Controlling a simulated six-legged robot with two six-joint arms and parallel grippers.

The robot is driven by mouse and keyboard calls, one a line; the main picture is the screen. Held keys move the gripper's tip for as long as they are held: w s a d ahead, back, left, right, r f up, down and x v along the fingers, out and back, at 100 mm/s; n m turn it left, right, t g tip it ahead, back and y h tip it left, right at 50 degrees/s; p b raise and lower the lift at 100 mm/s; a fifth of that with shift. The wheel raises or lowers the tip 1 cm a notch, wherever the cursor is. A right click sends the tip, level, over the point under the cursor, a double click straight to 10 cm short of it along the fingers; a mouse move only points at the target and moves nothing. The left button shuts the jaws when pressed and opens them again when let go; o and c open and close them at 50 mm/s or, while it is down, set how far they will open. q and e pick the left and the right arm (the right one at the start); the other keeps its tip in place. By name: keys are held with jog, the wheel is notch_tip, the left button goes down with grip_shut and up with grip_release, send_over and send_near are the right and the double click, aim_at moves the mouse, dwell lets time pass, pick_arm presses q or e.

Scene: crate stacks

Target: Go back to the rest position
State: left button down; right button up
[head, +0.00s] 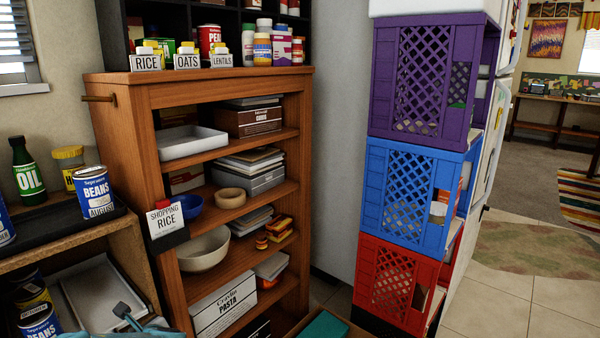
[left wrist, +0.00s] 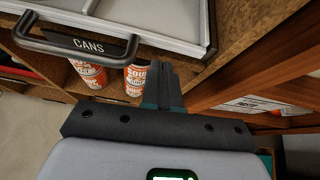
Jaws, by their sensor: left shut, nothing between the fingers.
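My left gripper (head: 122,310) shows at the bottom left of the head view, in front of the low shelf unit and left of the wooden shelf. Its dark fingers (left wrist: 163,82) are together and empty in the left wrist view. They are close to soup cans (left wrist: 136,80) and a drawer handle (left wrist: 85,45) labelled CANS. From the picture I cannot tell whether they touch anything. My right gripper is in neither view.
A wooden shelf (head: 150,112) holds bowls, boxes and trays. A low unit with cans and a pale tray (head: 97,290) stands at left. Purple (head: 408,75), blue (head: 400,195) and red (head: 390,283) crates are stacked at right. Open tiled floor (head: 500,305) lies right of them.

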pick_arm(q)
jog(key=s+d+f+n+g+h, duration=0.1)
jog(key=s+d+f+g+h, duration=0.15)
jog(key=f, duration=0.35)
jog(key=s+d+f+n+g+h, duration=0.1)
jog(key=s+d+f+n, duration=0.15)
jog(key=s+f, duration=0.2)
jog(key=s+d+f+n+g+h, duration=0.2)
jog(key=s+d+f+n+h, duration=0.4)
jog(key=s+d+n, duration=0.55)
jog(key=s+d+f+n+g+h, duration=0.2)
jog(key=s+d+f+n+h, duration=0.2)
jog(key=s+d+f+n, duration=0.7)
notch_tip(320, 180, up, 30)
jog(key=s+a+n+p, duration=0.1)
jog(key=s+a+p, duration=0.1)
jog(key=p, duration=2.5)
jog(key=shift+s, duration=0.45)
jog(key=shift+a+y, duration=0.1)
jog(key=shift+y, duration=0.15)
